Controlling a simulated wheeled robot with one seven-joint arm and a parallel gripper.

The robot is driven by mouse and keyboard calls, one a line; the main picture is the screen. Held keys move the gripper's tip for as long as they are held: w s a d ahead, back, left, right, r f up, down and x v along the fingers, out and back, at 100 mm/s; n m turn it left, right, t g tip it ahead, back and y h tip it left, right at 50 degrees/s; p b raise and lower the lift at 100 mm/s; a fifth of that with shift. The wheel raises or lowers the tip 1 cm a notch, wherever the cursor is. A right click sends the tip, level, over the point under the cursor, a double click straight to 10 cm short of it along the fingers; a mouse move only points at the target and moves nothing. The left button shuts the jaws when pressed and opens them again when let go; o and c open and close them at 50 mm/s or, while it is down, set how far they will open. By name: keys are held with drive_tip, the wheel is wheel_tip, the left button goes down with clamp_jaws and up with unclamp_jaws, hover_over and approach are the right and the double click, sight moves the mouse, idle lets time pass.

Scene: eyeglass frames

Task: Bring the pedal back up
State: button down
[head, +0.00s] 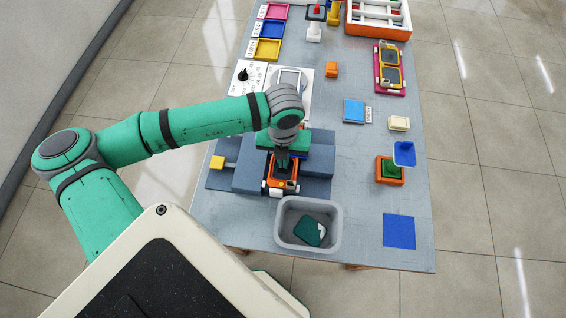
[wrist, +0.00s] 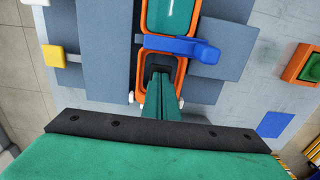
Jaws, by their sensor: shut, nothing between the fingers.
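My gripper (head: 282,165) points down, shut and empty, over the grey-blue fixture (head: 316,187) at the near left of the table. In the wrist view my shut fingers (wrist: 162,92) reach over the near opening of an orange frame (wrist: 143,75). A blue lever-like part (wrist: 186,48) crosses the frame just beyond the fingertips. A yellow tab (wrist: 53,56) on a grey bar sticks out at the fixture's left; it also shows in the head view (head: 217,162). I cannot tell which part is the pedal. My arm hides much of the fixture in the head view.
A grey bin (head: 280,232) holding a dark green piece stands in front of the fixture. An orange box (head: 391,181) with a green block and tilted blue flap is at right. A blue mat (head: 399,231) lies bare near the front right. Coloured trays (head: 267,49) stand far left.

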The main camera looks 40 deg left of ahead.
drive_tip(key=shift+f, duration=0.95)
idle(1.6)
drive_tip(key=shift+r, duration=0.1)
drive_tip(key=shift+r, duration=2.4)
drive_tip(key=shift+s, duration=0.1)
